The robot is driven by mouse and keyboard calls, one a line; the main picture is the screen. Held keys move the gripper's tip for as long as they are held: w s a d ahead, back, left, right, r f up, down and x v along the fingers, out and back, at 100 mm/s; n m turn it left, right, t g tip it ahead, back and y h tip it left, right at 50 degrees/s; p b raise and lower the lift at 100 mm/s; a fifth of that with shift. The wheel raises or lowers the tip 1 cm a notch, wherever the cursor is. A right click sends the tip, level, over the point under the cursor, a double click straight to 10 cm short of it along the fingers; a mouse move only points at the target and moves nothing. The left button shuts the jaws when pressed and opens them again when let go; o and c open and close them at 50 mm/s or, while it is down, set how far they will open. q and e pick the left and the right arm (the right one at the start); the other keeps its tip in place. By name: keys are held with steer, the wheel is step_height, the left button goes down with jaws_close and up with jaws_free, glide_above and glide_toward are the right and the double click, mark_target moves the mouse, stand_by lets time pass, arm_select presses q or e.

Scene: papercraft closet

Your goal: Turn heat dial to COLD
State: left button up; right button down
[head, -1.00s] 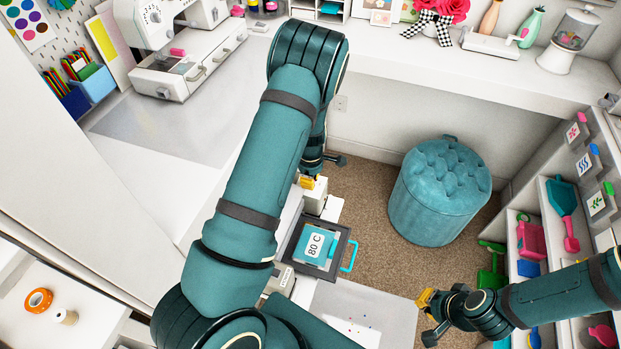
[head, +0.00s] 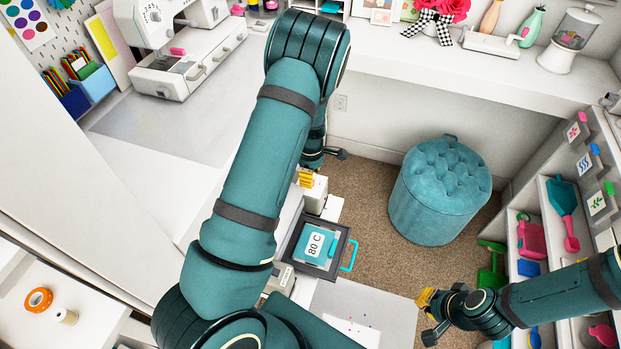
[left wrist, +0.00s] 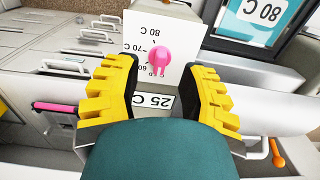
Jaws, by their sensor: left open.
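The pink heat dial (left wrist: 158,57) is on a white box face (left wrist: 133,38) marked with temperatures such as 80 C and 70 C, in the left wrist view. Its lower marks are partly hidden. My left gripper (left wrist: 162,85) has its yellow fingers spread, with the dial ahead and between them, apart from it. In the head view my left gripper (head: 306,179) is partly hidden by my arm, beside the white box (head: 315,196). My right gripper (head: 424,300) is at the lower right, away from the dial; its finger gap is unclear.
A dark-framed panel with a blue 80 C display (head: 317,246) and blue handle stands beside the white box. A 25 C label (left wrist: 153,102) shows below the dial. A teal stool (head: 440,190) stands on the carpet. Shelves (head: 560,225) with tools line the right side.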

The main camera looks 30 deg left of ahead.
arm_select(q)
step_height(320, 180, up, 10)
steer(key=shift+f, duration=0.15)
stand_by(0.6)
